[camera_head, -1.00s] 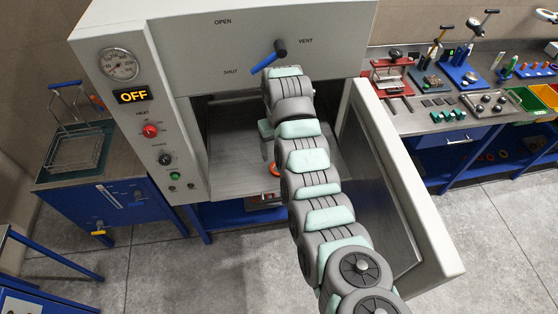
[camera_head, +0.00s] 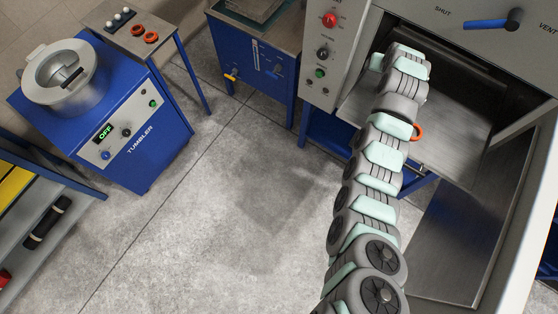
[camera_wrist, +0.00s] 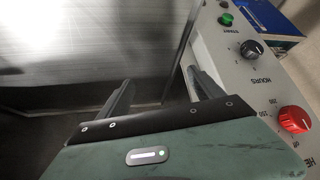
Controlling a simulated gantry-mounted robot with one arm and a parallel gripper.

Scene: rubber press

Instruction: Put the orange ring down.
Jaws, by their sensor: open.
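One orange ring (camera_head: 417,131) shows in the head view beside my arm, at the front of the press's metal plate (camera_head: 450,128). My arm hides part of it, and I cannot tell exactly what it rests on. My gripper (camera_wrist: 158,90) is open in the wrist view, with its two fingers apart and nothing between them. It is close to the press's control panel, with a bare metal surface (camera_wrist: 70,50) to the left. No ring shows in the wrist view. Two more orange rings (camera_head: 146,34) lie on a small side table (camera_head: 125,40) at the upper left.
The press control panel (camera_wrist: 250,80) with its red knob (camera_wrist: 293,119) is close on the right of my gripper. The open press door (camera_head: 470,220) stands at the right in the head view. The blue tumbler (camera_head: 130,135) reads OFF. Open floor lies between.

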